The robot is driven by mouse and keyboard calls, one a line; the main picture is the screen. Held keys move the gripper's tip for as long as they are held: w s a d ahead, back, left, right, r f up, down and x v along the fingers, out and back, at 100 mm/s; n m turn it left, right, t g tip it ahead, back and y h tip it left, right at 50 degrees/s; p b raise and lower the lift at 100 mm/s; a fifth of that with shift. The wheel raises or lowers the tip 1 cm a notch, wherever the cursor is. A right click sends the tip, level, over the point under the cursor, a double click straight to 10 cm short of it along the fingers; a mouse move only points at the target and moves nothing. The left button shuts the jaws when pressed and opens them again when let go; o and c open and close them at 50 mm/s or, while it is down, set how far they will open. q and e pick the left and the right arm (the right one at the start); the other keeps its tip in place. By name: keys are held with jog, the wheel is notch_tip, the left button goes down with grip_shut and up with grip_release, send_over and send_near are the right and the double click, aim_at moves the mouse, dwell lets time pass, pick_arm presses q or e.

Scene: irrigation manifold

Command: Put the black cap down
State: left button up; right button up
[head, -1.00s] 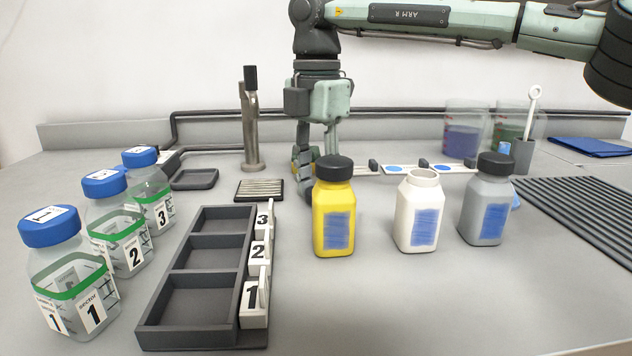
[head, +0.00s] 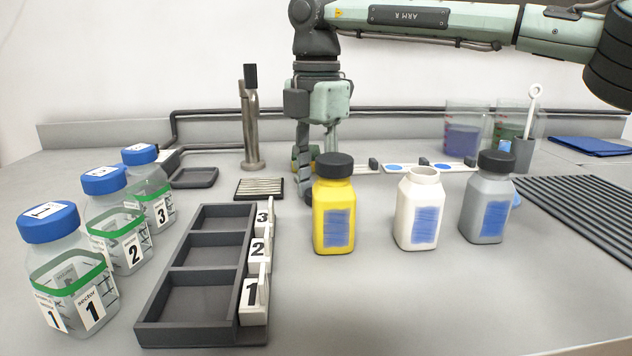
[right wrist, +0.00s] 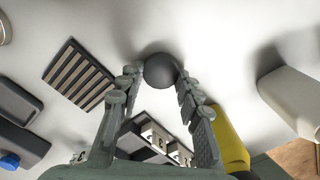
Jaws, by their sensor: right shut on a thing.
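My right gripper (head: 318,180) reaches down behind the yellow bottle (head: 333,218), its fingers partly hidden by it. In the right wrist view, my right gripper (right wrist: 155,85) is shut on the round black cap (right wrist: 160,70) at its fingertips, close over the grey bench. I cannot tell if the cap touches the bench. The white bottle (head: 418,212) stands open with no cap. The yellow bottle and the grey bottle (head: 487,200) wear black caps. My left gripper is out of view.
Several blue-lidded jars (head: 62,265) stand at left beside the dark three-compartment tray (head: 150,325), which looks empty. A small ribbed grate (head: 259,189) and a metal post (head: 251,130) stand left of my right gripper. Beakers (head: 463,135) stand behind. The front right bench is clear.

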jog(key=shift+f, duration=0.15)
jog(key=o, duration=0.8)
jog(key=shift+c, duration=0.2)
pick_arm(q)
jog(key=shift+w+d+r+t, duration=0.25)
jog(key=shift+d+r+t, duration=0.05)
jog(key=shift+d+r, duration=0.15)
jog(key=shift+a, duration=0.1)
pick_arm(e)
notch_tip(320, 180, up, 2)
jog(key=shift+p, duration=0.35)
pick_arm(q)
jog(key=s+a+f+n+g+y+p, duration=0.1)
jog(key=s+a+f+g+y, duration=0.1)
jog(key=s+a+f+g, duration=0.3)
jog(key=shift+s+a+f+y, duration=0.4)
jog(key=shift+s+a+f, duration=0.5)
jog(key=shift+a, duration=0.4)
pick_arm(e)
notch_tip(320, 180, up, 11)
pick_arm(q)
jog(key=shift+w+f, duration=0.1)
